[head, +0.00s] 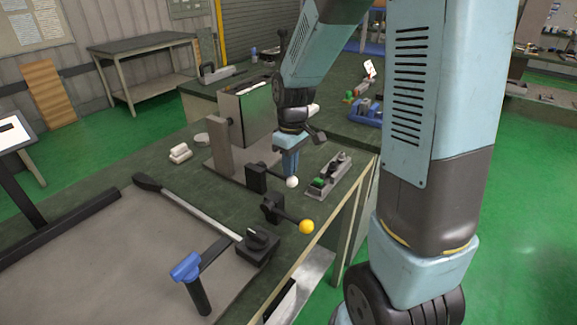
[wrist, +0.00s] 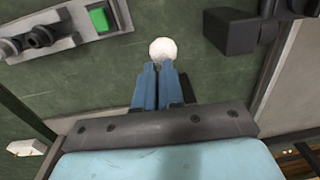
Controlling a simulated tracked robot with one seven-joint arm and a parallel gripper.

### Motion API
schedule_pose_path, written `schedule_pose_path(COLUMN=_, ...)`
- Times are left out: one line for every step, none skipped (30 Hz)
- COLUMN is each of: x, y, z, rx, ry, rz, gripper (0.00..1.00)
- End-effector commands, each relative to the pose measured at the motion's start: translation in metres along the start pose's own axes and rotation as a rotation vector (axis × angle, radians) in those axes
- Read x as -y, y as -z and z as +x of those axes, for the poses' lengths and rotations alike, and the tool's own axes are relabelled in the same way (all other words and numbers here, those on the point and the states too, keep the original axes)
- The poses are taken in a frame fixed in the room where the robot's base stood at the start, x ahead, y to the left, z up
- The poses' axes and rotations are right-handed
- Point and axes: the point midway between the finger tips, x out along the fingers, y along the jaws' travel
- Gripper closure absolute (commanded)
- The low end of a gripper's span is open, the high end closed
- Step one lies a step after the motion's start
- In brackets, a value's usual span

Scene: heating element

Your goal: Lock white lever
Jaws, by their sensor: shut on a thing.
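The white ball knob of the white lever (head: 292,182) sits at the tip of my gripper (head: 290,170), by the bench's front edge. In the wrist view the white knob (wrist: 163,50) is right at the ends of the two blue fingers of my gripper (wrist: 160,72), which are close together on it. The lever's black base block (head: 256,178) stands just left of the knob in the head view. The lever's rod is mostly hidden by the knob and fingers.
A yellow-knobbed lever (head: 306,226) stands nearer on the bench. A control box with a green button (head: 328,177) is right of my gripper, and its green button (wrist: 99,19) shows in the wrist view. A grey upright plate (head: 222,145) stands behind left.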

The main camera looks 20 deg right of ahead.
Motion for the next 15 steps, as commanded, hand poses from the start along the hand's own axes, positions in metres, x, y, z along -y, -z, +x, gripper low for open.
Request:
schedule_pose_path(x=0.004, y=-0.010, z=0.012, rx=0.028, ry=0.018, rz=0.003, gripper=1.00)
schedule_pose_path(x=0.004, y=-0.009, z=0.012, rx=0.028, ry=0.018, rz=0.003, gripper=1.00)
schedule_pose_path(x=0.005, y=-0.009, z=0.012, rx=0.028, ry=0.018, rz=0.003, gripper=1.00)
schedule_pose_path(x=0.005, y=-0.009, z=0.012, rx=0.028, ry=0.018, rz=0.002, gripper=1.00)
schedule_pose_path(x=0.005, y=-0.009, z=0.012, rx=0.028, ry=0.018, rz=0.002, gripper=1.00)
schedule_pose_path(x=0.005, y=-0.009, z=0.012, rx=0.028, ry=0.018, rz=0.002, gripper=1.00)
schedule_pose_path(x=0.005, y=-0.009, z=0.012, rx=0.028, ry=0.018, rz=0.001, gripper=1.00)
schedule_pose_path(x=0.005, y=-0.009, z=0.012, rx=0.028, ry=0.018, rz=0.001, gripper=1.00)
schedule_pose_path(x=0.005, y=-0.009, z=0.011, rx=0.028, ry=0.018, rz=0.001, gripper=1.00)
schedule_pose_path(x=0.005, y=-0.009, z=0.011, rx=0.028, ry=0.017, rz=0.001, gripper=1.00)
schedule_pose_path(x=0.005, y=-0.009, z=0.010, rx=0.027, ry=0.017, rz=0.001, gripper=1.00)
schedule_pose_path(x=0.005, y=-0.009, z=0.008, rx=0.026, ry=0.016, rz=0.001, gripper=1.00)
schedule_pose_path(x=0.004, y=-0.009, z=0.005, rx=0.025, ry=0.015, rz=0.001, gripper=1.00)
schedule_pose_path(x=0.004, y=-0.009, z=0.002, rx=0.024, ry=0.014, rz=0.001, gripper=1.00)
schedule_pose_path(x=0.004, y=-0.008, z=-0.002, rx=0.021, ry=0.012, rz=0.000, gripper=1.00)
